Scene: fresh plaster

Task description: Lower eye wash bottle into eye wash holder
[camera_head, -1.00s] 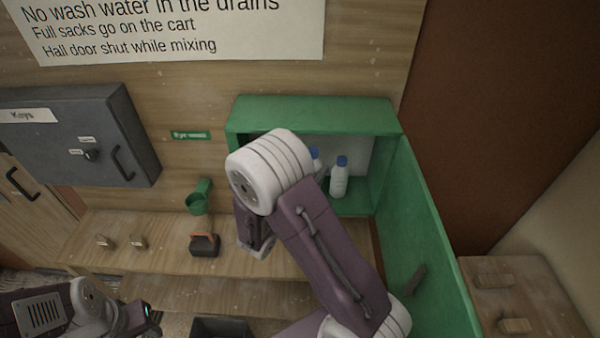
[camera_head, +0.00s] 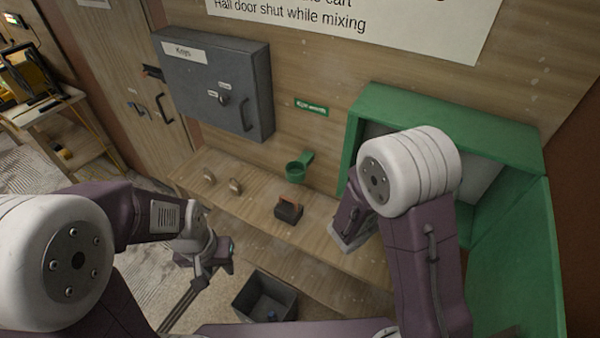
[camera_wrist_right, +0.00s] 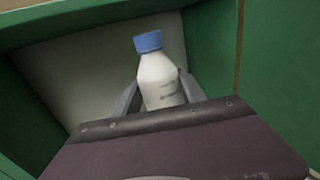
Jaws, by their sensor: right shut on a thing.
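The eye wash bottle (camera_wrist_right: 160,82) is white with a blue cap and looks roughly upright in the right wrist view. My right gripper (camera_wrist_right: 159,92) is shut on its body, with a grey finger on each side. Behind it are green cabinet walls and a pale back panel. In the head view my right arm hides the bottle. The eye wash holder (camera_head: 295,173), a green ring-like cup on a bracket, is on the wall left of that arm and looks empty. My left gripper (camera_head: 185,300) hangs low at the left, away from the holder; its jaw opening is unclear.
The green cabinet (camera_head: 440,110) stands open, its door (camera_head: 525,265) at the right. A grey key box (camera_head: 210,85) juts from the wall. A dark block with an orange handle (camera_head: 288,210) and small wooden blocks sit on the shelf (camera_head: 245,205). A grey bin (camera_head: 265,297) is below.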

